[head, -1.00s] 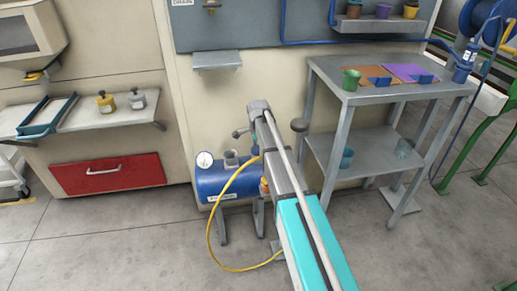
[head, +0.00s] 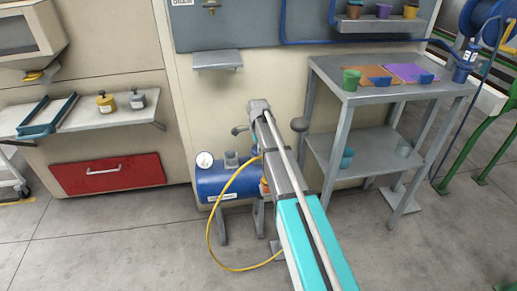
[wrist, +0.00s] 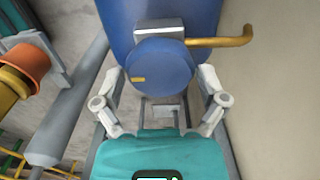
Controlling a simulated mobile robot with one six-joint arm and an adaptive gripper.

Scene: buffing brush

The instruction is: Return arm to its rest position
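My arm (head: 306,222), grey with teal panels, reaches from the bottom edge of the head view up to a grey joint near the wall. My gripper is not clearly seen there; the arm's far end is hidden behind its links. In the wrist view my gripper (wrist: 161,88) has its two pale fingers spread apart, with nothing visibly held between them. A blue tank-like body (wrist: 115,20) with a round blue face and a brass pipe shows beyond the fingers. I cannot tell their distance from it.
A blue compressor tank (head: 208,183) with a yellow hose stands beside my arm. A grey two-level table (head: 345,98) with pots is at the right. A shelf (head: 85,118) with small bottles is at the left. Open floor lies at the lower left.

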